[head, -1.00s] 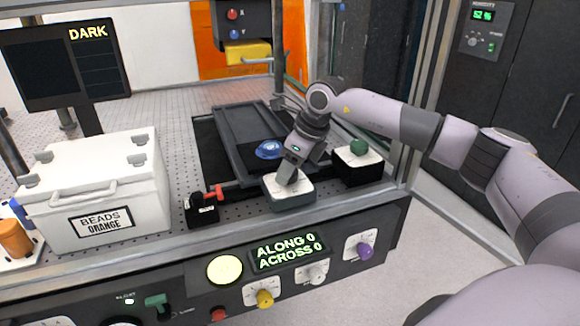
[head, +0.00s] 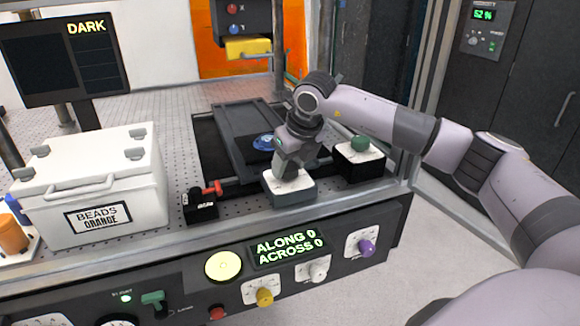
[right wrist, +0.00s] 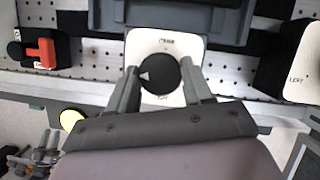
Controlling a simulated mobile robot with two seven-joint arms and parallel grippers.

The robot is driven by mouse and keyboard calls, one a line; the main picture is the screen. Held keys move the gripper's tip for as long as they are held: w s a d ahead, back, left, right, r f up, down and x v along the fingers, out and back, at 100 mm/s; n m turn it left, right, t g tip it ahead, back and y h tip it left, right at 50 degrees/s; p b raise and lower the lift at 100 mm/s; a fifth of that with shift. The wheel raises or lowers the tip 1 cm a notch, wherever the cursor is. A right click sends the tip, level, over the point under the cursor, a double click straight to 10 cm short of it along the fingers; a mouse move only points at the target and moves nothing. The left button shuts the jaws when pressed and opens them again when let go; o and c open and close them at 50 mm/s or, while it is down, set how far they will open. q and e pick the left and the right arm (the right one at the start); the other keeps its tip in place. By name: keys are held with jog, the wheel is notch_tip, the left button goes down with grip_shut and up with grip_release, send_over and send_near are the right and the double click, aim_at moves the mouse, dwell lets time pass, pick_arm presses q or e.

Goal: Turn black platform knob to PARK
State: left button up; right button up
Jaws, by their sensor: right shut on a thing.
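The black platform knob (right wrist: 158,75) sits on a white-topped box (right wrist: 140,45) in the right wrist view. Its pale pointer faces left in that view, between small markings at the top and bottom edges that are too blurred to read surely. My right gripper (right wrist: 163,84) is shut on the knob, one finger on each side. In the head view my right gripper (head: 287,172) reaches down onto the same box (head: 290,195) and hides the knob. My left gripper is not in view.
A green-knobbed box (head: 360,157) stands right of the gripper. A black block with a red lever (head: 200,207) stands left. Behind is a dark platform (head: 240,125) with a blue disc (head: 263,142). A white beads case (head: 90,185) stands further left.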

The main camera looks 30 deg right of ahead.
jog(key=m+h+b, duration=0.2)
jog(key=m, duration=0.3)
jog(key=shift+a+m, duration=0.15)
jog(key=shift+m, duration=0.15)
jog(key=m+h, duration=0.1)
jog(key=m, duration=0.1)
jog(key=m+g+b, duration=0.1)
jog(key=m, duration=0.2)
jog(key=shift+w+a+r+g+h, duration=0.1)
jog(key=shift+w+g+h, duration=0.05)
jog(key=shift+g+h, duration=0.2)
jog(key=m, duration=0.2)
jog(key=m+g+h, duration=0.1)
jog(key=m, duration=0.1)
jog(key=shift+w+m+g, duration=0.1)
jog(key=shift+m+g, duration=0.15)
jog(key=shift+m, duration=0.15)
jog(key=shift+w+m+g+p, duration=0.1)
jog(key=shift+m+g+p, duration=0.8)
jog(key=shift+m, duration=1.4)
jog(key=o, duration=1)
jog(key=shift+o, duration=0.2)
